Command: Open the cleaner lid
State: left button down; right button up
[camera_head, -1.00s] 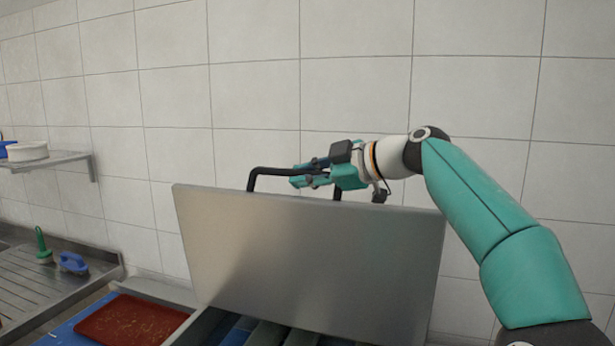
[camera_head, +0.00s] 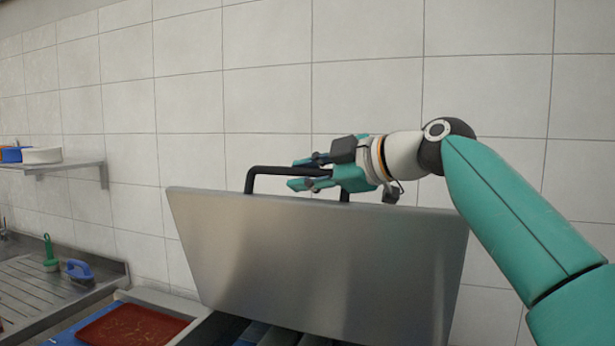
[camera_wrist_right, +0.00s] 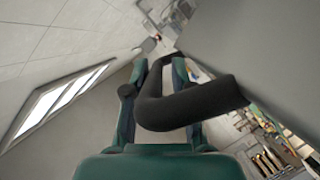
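The cleaner lid (camera_head: 310,255) is a large brushed-metal panel, standing steeply tilted up in the head view. A black bar handle (camera_head: 262,171) sits along its top edge. My right gripper (camera_head: 302,172) is at the handle, with its teal fingers above and below the bar. In the right wrist view the black handle (camera_wrist_right: 190,105) passes between the fingers of my right gripper (camera_wrist_right: 158,65), which stand apart with some room around the bar. My left gripper is not in view.
A red tray (camera_head: 135,328) lies left of the lid. A steel drainboard (camera_head: 30,290) with a green-handled tool (camera_head: 50,255) and a blue brush (camera_head: 79,271) is farther left. A wall shelf (camera_head: 75,165) holds a white round container (camera_head: 41,155). The tiled wall is behind.

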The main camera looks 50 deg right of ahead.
aim_at(343, 205)
jog(key=shift+s, duration=0.15)
jog(key=v, duration=0.6)
jog(key=shift+d, duration=0.1)
jog(key=shift+s+r, duration=0.15)
jog(key=shift+s, duration=0.4)
